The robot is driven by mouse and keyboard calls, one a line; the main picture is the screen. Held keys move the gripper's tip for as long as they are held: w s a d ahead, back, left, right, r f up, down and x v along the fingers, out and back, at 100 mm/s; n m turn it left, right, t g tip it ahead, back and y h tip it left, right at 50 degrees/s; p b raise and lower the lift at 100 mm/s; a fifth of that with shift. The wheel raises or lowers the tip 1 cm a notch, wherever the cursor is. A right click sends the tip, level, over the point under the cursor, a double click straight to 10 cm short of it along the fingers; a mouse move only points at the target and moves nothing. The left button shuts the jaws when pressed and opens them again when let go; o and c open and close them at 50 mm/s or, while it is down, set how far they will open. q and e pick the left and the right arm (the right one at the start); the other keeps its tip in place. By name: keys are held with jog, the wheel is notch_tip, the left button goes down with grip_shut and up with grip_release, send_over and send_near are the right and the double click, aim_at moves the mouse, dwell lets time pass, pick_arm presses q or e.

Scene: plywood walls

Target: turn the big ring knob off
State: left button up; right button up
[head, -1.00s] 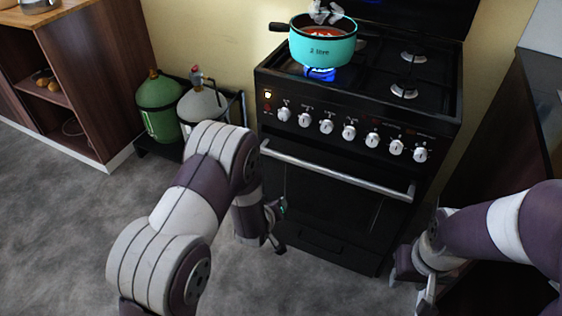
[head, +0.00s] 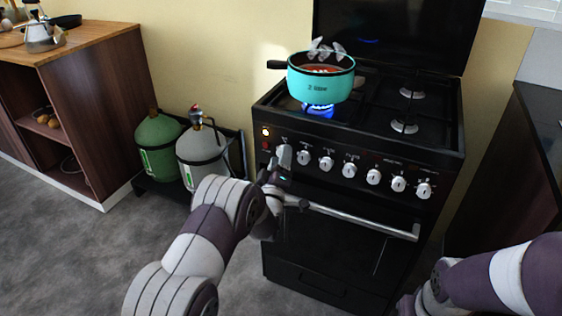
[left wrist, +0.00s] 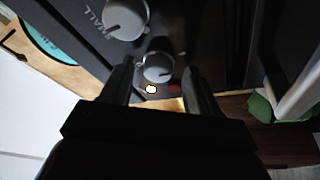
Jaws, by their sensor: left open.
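A row of several white knobs (head: 325,163) runs along the front panel of the black stove; I cannot read which label is the big ring's. My left gripper (head: 279,176) is at the left end of the row, just in front of the leftmost knob (head: 284,155). In the left wrist view, the open fingers (left wrist: 160,88) point at a knob (left wrist: 157,68) that shows between them; contact cannot be told. A neighbouring knob (left wrist: 125,18), beside the word SMALL, is farther off. A blue flame (head: 318,110) burns under the turquoise pot (head: 320,82). My right gripper (head: 405,304) barely shows at the bottom edge.
The oven handle (head: 365,220) crosses below the knobs, close to my left gripper. A lit indicator (head: 266,132) is left of the row. Green (head: 158,147) and grey (head: 203,152) gas cylinders stand left of the stove. A wooden cabinet (head: 110,110) is farther left.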

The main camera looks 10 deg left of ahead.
pick_arm(q)
jog(key=shift+w+r, duration=0.1)
jog(key=shift+w, duration=0.15)
jog(key=c, duration=1)
jog(key=shift+c, duration=0.2)
